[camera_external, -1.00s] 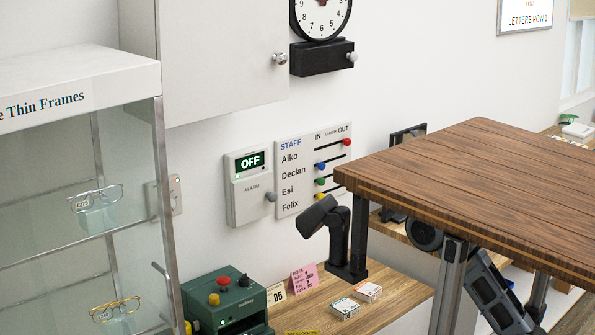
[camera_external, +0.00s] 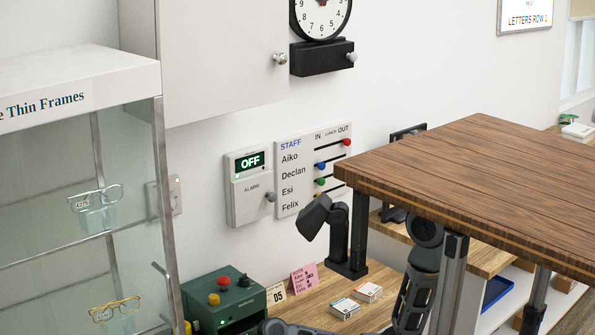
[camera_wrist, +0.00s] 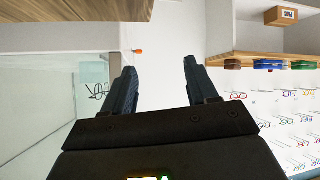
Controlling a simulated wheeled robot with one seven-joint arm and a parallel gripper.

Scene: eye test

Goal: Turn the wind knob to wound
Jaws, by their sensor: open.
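A round black-rimmed clock (camera_external: 320,14) hangs high on the wall in the external view, cut off by the top edge. A black box (camera_external: 316,60) sits under it, with a small silver knob (camera_external: 351,57) at its right end. I can read no wind or wound marking, so I cannot tell how the knob is set. My gripper (camera_wrist: 160,68) is open and empty in the wrist view, its two dark fingers spread wide. No clock or knob shows between them. In the external view the gripper itself is not visible; my arm is low, by the wooden table.
The wooden table (camera_external: 480,185) stands over my arm. At left is a glass display case (camera_external: 75,90). An alarm box (camera_external: 246,205) reading OFF and a staff slider board (camera_external: 300,200) hang on the wall. A green machine (camera_external: 225,300) stands below. A cardboard box (camera_wrist: 282,16) shows in the wrist view.

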